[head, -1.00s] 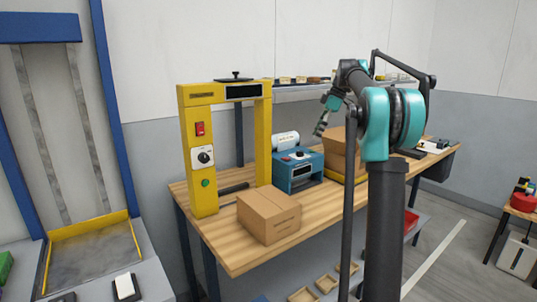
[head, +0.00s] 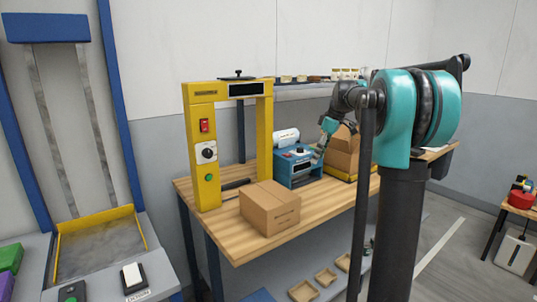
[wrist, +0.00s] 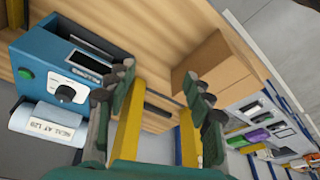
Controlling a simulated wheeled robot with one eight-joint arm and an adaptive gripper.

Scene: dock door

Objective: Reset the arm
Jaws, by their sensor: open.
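The yellow frame (wrist: 133,120) shows behind and between the fingers. The blue device (wrist: 62,75), with its white labelled roll, is to the left there. Part of the bench behind my arm is hidden.
A cardboard box (head: 270,207) sits on the wooden bench (head: 236,245) near the yellow frame (head: 206,150). More boxes (head: 343,155) are stacked behind my arm. A grey station with a yellow-edged bay (head: 100,250) is at the left. A small table with red items stands far right.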

